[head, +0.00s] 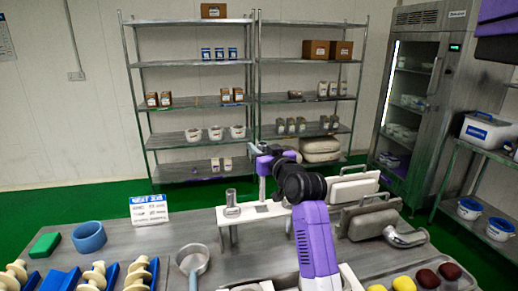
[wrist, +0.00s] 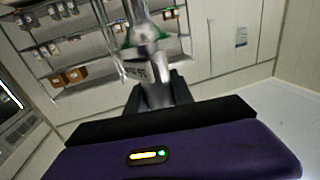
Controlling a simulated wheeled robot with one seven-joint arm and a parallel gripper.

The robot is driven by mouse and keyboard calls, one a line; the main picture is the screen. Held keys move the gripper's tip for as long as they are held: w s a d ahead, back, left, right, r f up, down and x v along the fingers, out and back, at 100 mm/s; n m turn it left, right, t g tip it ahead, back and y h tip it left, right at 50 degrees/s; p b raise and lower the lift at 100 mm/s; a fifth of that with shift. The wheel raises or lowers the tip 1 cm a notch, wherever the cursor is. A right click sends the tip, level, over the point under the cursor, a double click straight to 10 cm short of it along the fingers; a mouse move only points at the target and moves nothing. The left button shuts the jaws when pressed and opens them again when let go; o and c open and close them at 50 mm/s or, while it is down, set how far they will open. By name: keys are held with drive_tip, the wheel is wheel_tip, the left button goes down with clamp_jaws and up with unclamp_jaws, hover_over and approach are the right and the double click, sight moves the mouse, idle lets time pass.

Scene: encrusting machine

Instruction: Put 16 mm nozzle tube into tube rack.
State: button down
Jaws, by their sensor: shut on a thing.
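My gripper (wrist: 158,88) is shut on a metal tube (wrist: 150,55) in the wrist view. The tube is silvery, has a wider collar, and points away from the fingers. A white raised stand (head: 262,211), which looks like the tube rack, is at the back middle of the table. Another metal tube (head: 231,202) with a wide base stands upright at its left end.
Right of my arm are a pale upright panel (head: 352,189) and a grey block with a bent pipe (head: 370,219). Shelves (head: 190,64) stand behind.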

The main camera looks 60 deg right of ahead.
idle(0.4)
drive_tip(key=shift+f+b, duration=2.15)
drive_tip(key=shift+f, duration=0.75)
drive_tip(key=shift+f, duration=0.1)
drive_tip(key=shift+f+b, duration=3.4)
drive_tip(key=shift+f, duration=1.1)
drive_tip(key=c, duration=0.8)
unclamp_jaws()
